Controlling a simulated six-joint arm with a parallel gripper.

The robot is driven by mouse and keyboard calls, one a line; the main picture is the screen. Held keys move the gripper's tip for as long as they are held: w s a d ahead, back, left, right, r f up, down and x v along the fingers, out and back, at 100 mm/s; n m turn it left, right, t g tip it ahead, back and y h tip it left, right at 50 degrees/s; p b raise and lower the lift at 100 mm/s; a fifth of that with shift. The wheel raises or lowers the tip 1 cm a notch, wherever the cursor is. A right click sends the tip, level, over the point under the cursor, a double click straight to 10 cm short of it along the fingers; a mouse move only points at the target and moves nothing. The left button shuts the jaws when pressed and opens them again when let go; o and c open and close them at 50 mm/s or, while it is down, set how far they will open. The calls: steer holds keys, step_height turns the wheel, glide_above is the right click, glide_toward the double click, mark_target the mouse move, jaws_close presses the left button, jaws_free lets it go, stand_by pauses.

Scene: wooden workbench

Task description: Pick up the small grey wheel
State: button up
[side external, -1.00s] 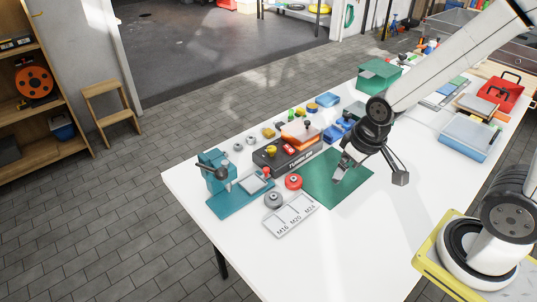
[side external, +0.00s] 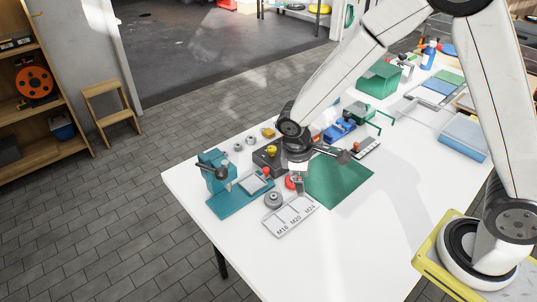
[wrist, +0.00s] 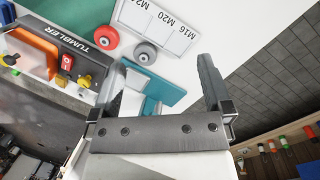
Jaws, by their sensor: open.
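The grey wheel (side external: 273,199) lies on the white bench beside the white tray marked M16, M20 and M24 (side external: 291,217). The wheel also shows in the wrist view (wrist: 145,54), above the gap between my fingers and nearer the left one. A red wheel (side external: 291,182) lies close by it; it also shows in the wrist view (wrist: 106,37). My gripper (wrist: 163,64) is open with nothing between its fingers.
A teal fixture (side external: 237,199) stands left of the wheels. The dark tumbler box (wrist: 72,52) with knobs and a red switch stands behind them. Two small grey round parts (side external: 244,144) lie farther back. A green mat (side external: 338,182) is to the right. The bench front is clear.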

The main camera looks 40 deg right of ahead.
mark_target(272, 197)
steer(key=w+a+f+n+h, duration=0.2)
steer(key=w+f+n+h, duration=0.1)
steer(key=f, duration=0.1)
steer(key=w+a+f+n+t+h, duration=0.1)
steer(key=w+a+f+n+h, duration=0.1)
steer(key=f+n, duration=0.2)
steer(key=w+a+f+n+h, duration=0.2)
steer(key=w+f+n+h, duration=0.1)
steer(key=f, duration=0.3)
steer(key=shift+w+a+n+t+h, duration=0.2)
steer(key=shift+w+n+t+h, duration=0.1)
steer(key=shift+w+a+f+n+t+h, duration=0.2)
steer(key=shift+w+f+n+t+h, duration=0.4)
steer(key=shift+w+n+t+h, duration=0.45)
steer(key=shift+s+d, duration=0.1)
steer(key=shift+s, duration=0.15)
steer(key=shift+x, duration=1.2)
steer(key=shift+d+f, duration=0.1)
steer(key=shift+s+x, duration=0.1)
steer(key=shift+x, duration=1.15)
steer(key=shift+s+x, duration=0.15)
steer(key=shift+x, duration=1.1)
steer(key=shift+d, duration=0.1)
steer(key=shift+c, duration=0.2)
